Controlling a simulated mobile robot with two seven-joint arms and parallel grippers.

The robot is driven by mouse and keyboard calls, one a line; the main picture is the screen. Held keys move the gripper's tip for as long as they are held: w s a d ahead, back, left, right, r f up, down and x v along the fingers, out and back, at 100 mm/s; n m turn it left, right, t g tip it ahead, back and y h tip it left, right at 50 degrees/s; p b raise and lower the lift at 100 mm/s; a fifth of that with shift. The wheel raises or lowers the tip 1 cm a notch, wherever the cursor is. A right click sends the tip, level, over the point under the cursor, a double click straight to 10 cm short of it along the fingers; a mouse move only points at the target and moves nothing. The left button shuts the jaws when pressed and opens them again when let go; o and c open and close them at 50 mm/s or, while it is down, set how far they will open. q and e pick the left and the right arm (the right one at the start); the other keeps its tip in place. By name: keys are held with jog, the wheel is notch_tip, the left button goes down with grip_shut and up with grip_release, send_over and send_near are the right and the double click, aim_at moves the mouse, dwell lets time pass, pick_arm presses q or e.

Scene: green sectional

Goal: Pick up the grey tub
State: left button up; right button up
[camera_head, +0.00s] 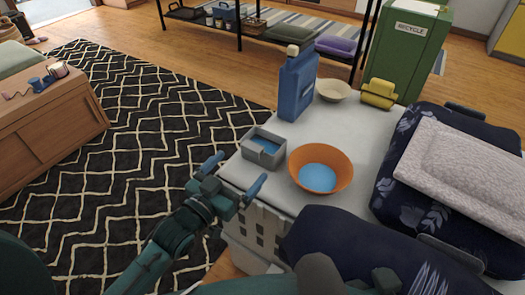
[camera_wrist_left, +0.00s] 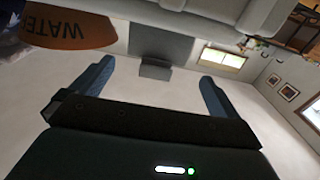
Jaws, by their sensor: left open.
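The grey tub (camera_head: 263,147) is a small open box with a blue inside. It stands upright near the left edge of the white table, left of the orange bowl. My left gripper (camera_head: 234,174) is open and empty, just short of the tub on its near-left side. Its two fingers are spread and apart from the tub. In the left wrist view the open fingers (camera_wrist_left: 155,85) have nothing between them. A pale band crosses the top there; I cannot tell if it is tub or table. My right gripper is not in view.
The orange bowl (camera_head: 321,170) stands close to the tub's right and shows in the left wrist view (camera_wrist_left: 80,30). A blue jug (camera_head: 297,88) stands behind the tub. A cream bowl (camera_head: 333,90) and yellow item (camera_head: 379,93) are farther back.

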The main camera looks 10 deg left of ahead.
aim_at(258, 162)
pick_arm(q)
jog(key=x, duration=0.3)
jog(key=shift+w+d+b, duration=0.2)
jog(key=shift+w+b, duration=0.1)
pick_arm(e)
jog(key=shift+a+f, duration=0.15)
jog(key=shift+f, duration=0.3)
pick_arm(q)
jog(key=b+x, duration=0.1)
jog(key=x, duration=0.2)
jog(key=shift+w+d, duration=0.2)
jog(key=shift+w, duration=0.05)
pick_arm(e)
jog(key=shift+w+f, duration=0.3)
pick_arm(q)
jog(key=shift+w+d, duration=0.15)
jog(key=shift+w, duration=0.25)
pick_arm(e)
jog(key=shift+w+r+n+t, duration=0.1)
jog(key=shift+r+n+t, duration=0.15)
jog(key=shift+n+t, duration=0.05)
